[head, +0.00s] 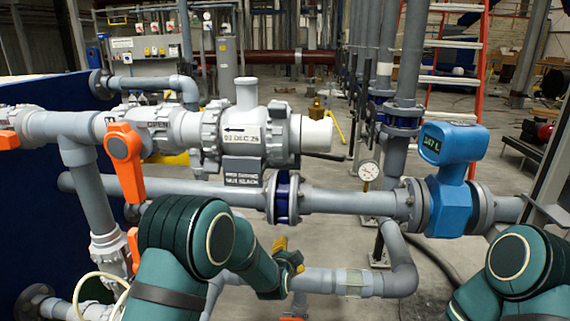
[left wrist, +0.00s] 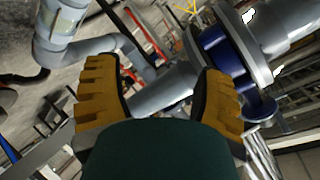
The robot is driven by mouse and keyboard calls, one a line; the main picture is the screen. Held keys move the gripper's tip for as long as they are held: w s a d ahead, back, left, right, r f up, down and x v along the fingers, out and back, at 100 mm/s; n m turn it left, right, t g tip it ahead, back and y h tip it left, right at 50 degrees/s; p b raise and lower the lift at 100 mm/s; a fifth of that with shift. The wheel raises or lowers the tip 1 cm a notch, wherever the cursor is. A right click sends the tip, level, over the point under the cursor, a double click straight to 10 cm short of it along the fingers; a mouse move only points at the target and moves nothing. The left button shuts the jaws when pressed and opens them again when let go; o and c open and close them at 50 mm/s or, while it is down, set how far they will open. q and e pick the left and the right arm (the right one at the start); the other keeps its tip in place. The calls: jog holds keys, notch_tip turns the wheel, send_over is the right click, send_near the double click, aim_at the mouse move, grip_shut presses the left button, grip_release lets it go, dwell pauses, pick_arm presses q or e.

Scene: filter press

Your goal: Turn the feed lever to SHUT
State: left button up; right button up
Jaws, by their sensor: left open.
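A large orange lever (head: 125,160) hangs down from the grey pipework at the left of the head view, tilted slightly. Other orange handles show at the left edge (head: 8,140) and lower down, partly behind my left arm (head: 133,250). No SHUT marking is readable, and I cannot tell for certain which handle is the feed lever. My left gripper (head: 289,262), with yellow fingers, is below the horizontal pipe, right of and apart from the large lever. In the left wrist view its fingers (left wrist: 162,85) are spread with nothing between them. My right gripper is out of view.
A horizontal grey pipe (head: 340,201) with a blue flanged joint (head: 284,199) runs above my left gripper. A blue meter (head: 450,160) and a pressure gauge (head: 369,170) stand to the right. A grey elbow pipe (head: 402,270) lies lower right. A dark blue panel (head: 30,220) is at left.

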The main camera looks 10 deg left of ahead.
pick_arm(q)
jog(key=w+d+r+m+t, duration=0.3)
jog(key=w+d+r+m, duration=0.15)
jog(key=r, duration=0.65)
jog(key=m+t+h, duration=0.2)
jog(key=m+t, duration=0.2)
send_near(333, 158)
jog(key=w, duration=0.3)
jog(key=x, duration=0.2)
jog(key=p+x, duration=0.1)
jog(key=x, duration=0.1)
jog(key=p+x, duration=0.1)
jog(key=x, duration=0.2)
jog(key=shift+s+d+r, duration=0.1)
jog(key=shift+d+r, duration=0.15)
jog(key=shift+r, duration=0.05)
jog(key=shift+w+d+r+p, duration=0.1)
jog(key=shift+w+p, duration=0.45)
jog(key=shift+w, duration=0.25)
jog(key=shift+c, duration=0.2)
jog(key=c, duration=1.1)
